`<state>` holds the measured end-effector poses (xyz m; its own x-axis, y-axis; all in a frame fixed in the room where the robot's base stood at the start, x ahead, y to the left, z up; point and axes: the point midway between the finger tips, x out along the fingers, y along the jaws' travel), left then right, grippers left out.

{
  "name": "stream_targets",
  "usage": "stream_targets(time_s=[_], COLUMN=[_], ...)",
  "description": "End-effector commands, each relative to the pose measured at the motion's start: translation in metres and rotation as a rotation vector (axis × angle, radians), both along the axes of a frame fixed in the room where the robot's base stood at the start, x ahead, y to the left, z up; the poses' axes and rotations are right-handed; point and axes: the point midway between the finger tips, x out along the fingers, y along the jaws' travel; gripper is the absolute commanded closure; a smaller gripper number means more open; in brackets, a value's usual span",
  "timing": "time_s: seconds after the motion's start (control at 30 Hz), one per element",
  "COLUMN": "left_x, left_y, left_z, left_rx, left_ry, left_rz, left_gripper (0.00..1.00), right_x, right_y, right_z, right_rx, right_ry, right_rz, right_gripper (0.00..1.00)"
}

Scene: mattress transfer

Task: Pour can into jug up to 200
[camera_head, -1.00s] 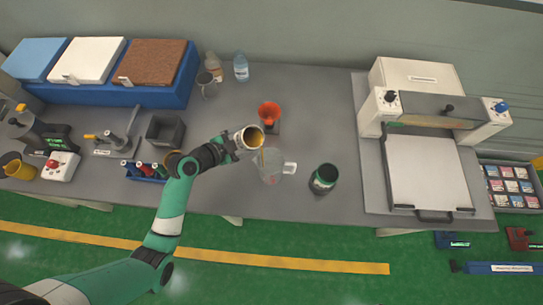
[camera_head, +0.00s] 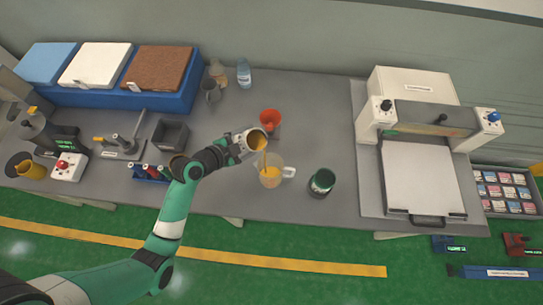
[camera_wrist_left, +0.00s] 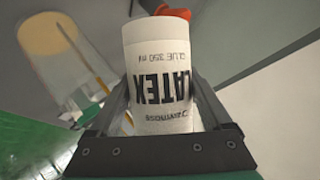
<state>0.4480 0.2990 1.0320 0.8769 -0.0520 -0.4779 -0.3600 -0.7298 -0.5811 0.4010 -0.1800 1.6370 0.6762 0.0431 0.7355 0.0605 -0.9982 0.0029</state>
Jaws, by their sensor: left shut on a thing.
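My left gripper (camera_head: 237,152) is shut on the white can (camera_head: 249,136), which is tilted with its mouth toward the jug and shows yellow-orange liquid inside. In the left wrist view the can (camera_wrist_left: 160,75) sits between the fingers with LATEX printed on it. The clear jug (camera_head: 277,181) stands on the bench just below the can's mouth, its handle to the right. A thin yellow-orange stream runs from the can into the jug, and similar liquid lies inside. The jug's markings are too small to read.
A dark green can (camera_head: 321,182) is right of the jug. A grey bin (camera_head: 170,135) and bottles (camera_head: 244,73) stand farther off. A white press machine (camera_head: 425,150) fills the right side.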

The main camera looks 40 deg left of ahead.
Motion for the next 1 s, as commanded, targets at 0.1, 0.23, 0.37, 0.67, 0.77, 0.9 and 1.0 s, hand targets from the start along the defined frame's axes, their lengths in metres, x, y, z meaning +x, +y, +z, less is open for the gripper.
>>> stream_targets(time_s=[0.1, 0.23, 0.37, 0.67, 0.77, 0.9, 1.0], left_x=[-0.0002, -0.0009, -0.0015, -0.0028, -0.0035, -0.0043, -0.0048], left_y=[0.0008, 0.0015, 0.0025, 0.0042, 0.0050, 0.0057, 0.0062], left_z=[-0.0005, -0.0007, -0.0013, -0.0023, -0.0029, -0.0034, -0.0038], left_rx=[0.013, 0.026, 0.040, 0.070, 0.079, 0.092, 0.101], left_ry=[-0.004, -0.004, -0.004, -0.006, -0.007, -0.006, -0.007], left_rz=[0.002, 0.004, 0.007, 0.011, 0.012, 0.014, 0.017], left_gripper=[1.00, 1.00, 1.00, 1.00, 1.00, 1.00, 1.00], right_x=[0.0001, 0.0001, 0.0002, 0.0001, 0.0002, 0.0001, 0.0001], right_y=[0.0000, 0.0000, 0.0000, 0.0000, 0.0000, 0.0000, 0.0000], right_z=[-0.0012, -0.0012, -0.0014, -0.0018, -0.0020, -0.0021, -0.0023], right_rx=[0.000, 0.000, 0.000, 0.000, 0.000, 0.000, 0.000], right_ry=[0.001, 0.001, 0.001, 0.001, 0.001, 0.001, 0.001], right_rz=[0.000, 0.000, 0.000, 0.000, 0.000, 0.000, 0.000], right_gripper=[0.50, 0.50, 0.50, 0.50, 0.50, 0.50, 0.50])
